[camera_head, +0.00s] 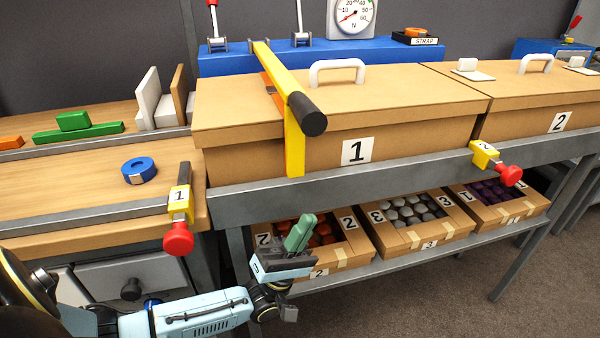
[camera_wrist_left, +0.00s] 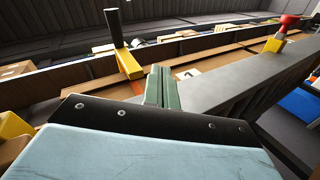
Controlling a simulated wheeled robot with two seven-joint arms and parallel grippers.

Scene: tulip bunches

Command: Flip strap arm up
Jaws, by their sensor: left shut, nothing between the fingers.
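The yellow strap arm (camera_head: 275,68) lies across the lid of box 1 (camera_head: 420,112), with a black round handle (camera_head: 306,115) at its near end. A yellow part (camera_head: 294,150) hangs down the box front below the handle. In the left wrist view the black handle (camera_wrist_left: 114,27) and the yellow arm (camera_wrist_left: 128,63) show beyond the fingers. My left gripper (camera_head: 299,232) is below and in front of the box, near the lower shelf, apart from the strap arm. Its green fingers (camera_wrist_left: 162,86) are shut and empty. My right gripper is not in view.
The grey bench rail (camera_head: 350,182) runs in front of the boxes, with red-knobbed yellow clamps 1 (camera_head: 179,205) and 2 (camera_head: 487,157) on it. Open crates with coloured contents stand on the lower shelf (camera_head: 400,253). Box 2 (camera_head: 535,130) stands to the right.

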